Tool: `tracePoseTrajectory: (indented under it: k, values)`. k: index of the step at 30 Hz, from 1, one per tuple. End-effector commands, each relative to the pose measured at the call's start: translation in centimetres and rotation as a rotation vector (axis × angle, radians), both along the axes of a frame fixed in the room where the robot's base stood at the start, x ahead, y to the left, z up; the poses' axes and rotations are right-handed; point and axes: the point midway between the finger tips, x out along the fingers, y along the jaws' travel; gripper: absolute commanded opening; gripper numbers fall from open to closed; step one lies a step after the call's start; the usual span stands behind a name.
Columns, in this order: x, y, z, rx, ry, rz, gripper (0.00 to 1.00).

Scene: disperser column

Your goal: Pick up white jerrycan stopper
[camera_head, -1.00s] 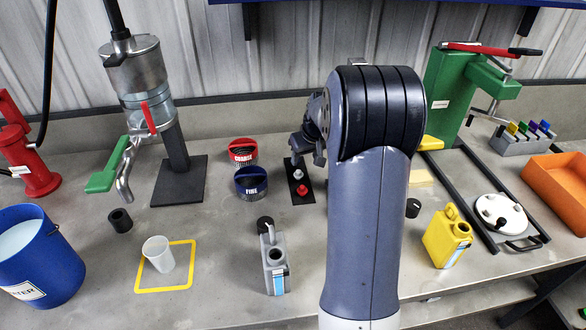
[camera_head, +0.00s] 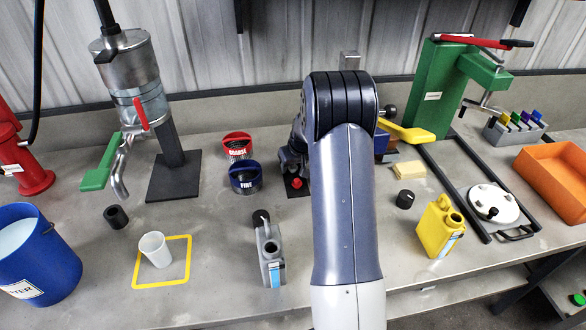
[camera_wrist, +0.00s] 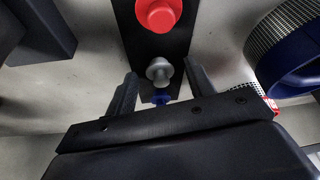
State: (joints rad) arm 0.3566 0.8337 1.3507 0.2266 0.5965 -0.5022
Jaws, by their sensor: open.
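The white jerrycan stopper (camera_wrist: 159,70) shows light grey in the wrist view, upright on a black strip (camera_wrist: 150,42). It stands between the tips of my gripper (camera_wrist: 160,76), which is open with one finger to each side. I cannot tell whether either finger touches it. A red stopper (camera_wrist: 158,12) and a blue one (camera_wrist: 160,98) are on the same strip. In the head view, my gripper (camera_head: 290,165) is over the strip and hides the white stopper; the red stopper (camera_head: 296,183) shows just in front.
The blue FINE cup (camera_head: 245,178) and red COARSE cup (camera_head: 237,147) stand close on the left. A grey jerrycan (camera_head: 270,255) is in front, a yellow jerrycan (camera_head: 438,228) to the right. The green press (camera_head: 440,90) stands at the back right.

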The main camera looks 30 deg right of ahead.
Motion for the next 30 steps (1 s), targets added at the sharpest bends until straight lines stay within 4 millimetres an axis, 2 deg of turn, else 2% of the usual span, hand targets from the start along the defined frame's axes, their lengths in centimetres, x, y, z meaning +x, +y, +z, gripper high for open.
tracePoseTrajectory:
  k: [8,24,30]
  values:
    - [0.11,0.01,-0.27,0.000,0.000,0.000,0.51]
    - [0.09,0.01,-0.24,0.000,0.000,0.000,0.07]
    - [0.09,0.01,-0.22,0.000,0.000,0.000,0.07]
